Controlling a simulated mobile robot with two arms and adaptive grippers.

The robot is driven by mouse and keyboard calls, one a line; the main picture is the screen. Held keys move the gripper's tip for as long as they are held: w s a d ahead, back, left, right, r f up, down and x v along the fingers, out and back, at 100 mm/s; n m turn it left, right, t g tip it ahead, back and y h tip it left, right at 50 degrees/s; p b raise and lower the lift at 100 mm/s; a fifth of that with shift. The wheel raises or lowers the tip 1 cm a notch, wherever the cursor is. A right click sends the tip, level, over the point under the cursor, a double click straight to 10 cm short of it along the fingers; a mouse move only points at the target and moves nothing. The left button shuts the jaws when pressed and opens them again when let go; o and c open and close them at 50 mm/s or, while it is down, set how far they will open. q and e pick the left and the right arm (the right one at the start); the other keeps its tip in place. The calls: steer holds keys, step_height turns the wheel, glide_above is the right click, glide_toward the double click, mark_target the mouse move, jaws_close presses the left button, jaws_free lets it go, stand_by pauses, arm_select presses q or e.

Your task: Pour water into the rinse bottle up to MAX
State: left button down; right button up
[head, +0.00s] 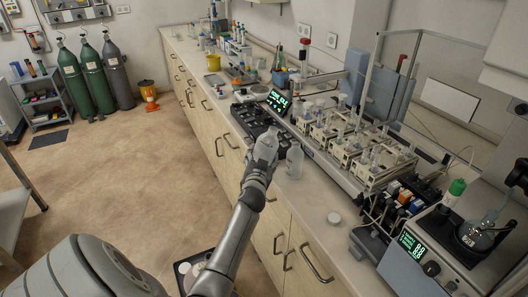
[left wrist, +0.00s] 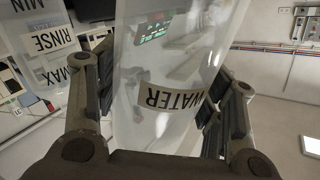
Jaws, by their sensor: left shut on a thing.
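My left gripper (head: 264,160) is shut on the clear water bottle (head: 267,146), with its fingers on both sides of it. In the left wrist view the water bottle (left wrist: 175,60) stands between the fingers, its WATER label upside down in the picture. The clear rinse bottle (head: 294,161) stands on the counter just right of the held bottle, apart from it in the head view. In the left wrist view the rinse bottle (left wrist: 50,50) is at the upper left, with MIN, RINSE and MAX labels. The water level in either bottle is not clear. My right gripper is not in view.
A black tray-like unit (head: 254,118) is behind the bottles. The counter strip in front of the rinse bottle is mostly clear.

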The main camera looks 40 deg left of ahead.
mark_target(260, 150)
arm_select(q)
steer(key=m+p, duration=0.1)
steer(key=r+m+p, duration=0.1)
steer(key=p, duration=0.1)
steer(key=shift+s+a+g, duration=0.3)
steer(key=shift+g, duration=0.1)
steer(key=r+m+g+p, duration=0.1)
steer(key=m+p, duration=0.1)
steer(key=p, duration=0.1)
steer(key=m+p, duration=0.1)
steer(key=m+g+p, duration=0.1)
steer(key=shift+r+y+p, duration=0.3)
steer(key=shift+r+p, duration=0.1)
steer(key=shift+m, duration=0.5)
steer(key=shift+g, duration=0.3)
steer(key=shift+r+p, duration=0.1)
steer(key=shift+p, duration=0.2)
